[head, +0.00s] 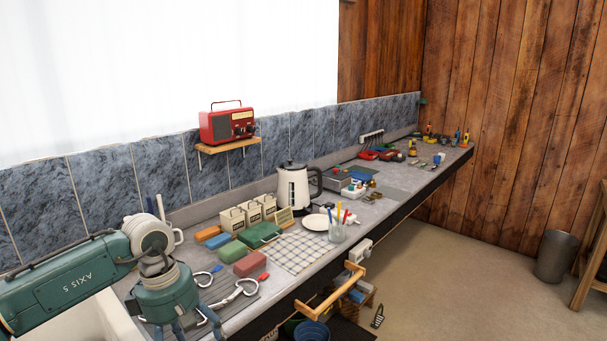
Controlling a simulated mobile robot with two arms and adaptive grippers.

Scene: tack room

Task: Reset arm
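My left arm, green with a pale wrist joint, comes in from the left over the near end of the counter. My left gripper (188,328) hangs pointing down at the bottom edge of the head view. Its finger bases show, but the fingertips are cut off by the frame. I cannot tell whether it is open or shut, or whether it holds anything. My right arm and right gripper are not in view.
A red radio (228,124) stands on a wall shelf. Floor at right is clear before a bin (555,256).

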